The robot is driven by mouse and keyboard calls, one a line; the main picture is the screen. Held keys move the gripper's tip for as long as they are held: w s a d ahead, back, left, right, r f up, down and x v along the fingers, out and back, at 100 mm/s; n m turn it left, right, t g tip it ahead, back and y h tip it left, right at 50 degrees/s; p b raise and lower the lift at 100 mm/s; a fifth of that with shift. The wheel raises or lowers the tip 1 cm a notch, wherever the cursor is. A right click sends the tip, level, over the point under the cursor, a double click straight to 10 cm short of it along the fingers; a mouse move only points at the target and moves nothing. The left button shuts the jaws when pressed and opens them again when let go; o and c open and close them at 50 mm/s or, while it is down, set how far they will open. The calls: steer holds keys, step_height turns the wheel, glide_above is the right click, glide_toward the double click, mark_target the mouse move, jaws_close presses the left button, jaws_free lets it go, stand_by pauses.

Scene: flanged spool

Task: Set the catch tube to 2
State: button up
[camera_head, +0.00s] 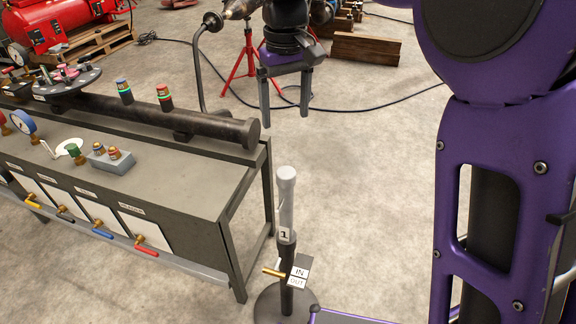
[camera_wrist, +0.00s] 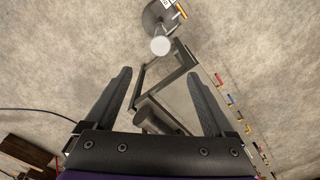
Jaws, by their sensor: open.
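The catch tube (camera_head: 286,205) is a light grey upright tube with a rounded cap, on a dark post with a round base (camera_head: 271,306). The mark 1 shows at its lower end, just above the dark part. A brass pin (camera_head: 273,272) and a plate reading IN and OUT (camera_head: 299,277) sit below it. My gripper (camera_head: 285,107) is open and empty, above and behind the tube in the head view. In the wrist view the tube's round top (camera_wrist: 160,46) lies beyond and between the open fingers (camera_wrist: 162,75), apart from them.
A grey bench (camera_head: 180,178) stands at the left, with a long dark pipe (camera_head: 160,117), gauges, fittings and colored valve handles. Its end is near the tube stand. A red tripod stand (camera_head: 243,65) and wooden blocks (camera_head: 366,49) are behind.

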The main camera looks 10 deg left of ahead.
mark_target(286, 172)
step_height(286, 172, down, 17)
steer(key=b, duration=0.3)
steer(key=shift+s+r, duration=0.1)
jaws_close()
stand_by(0.4)
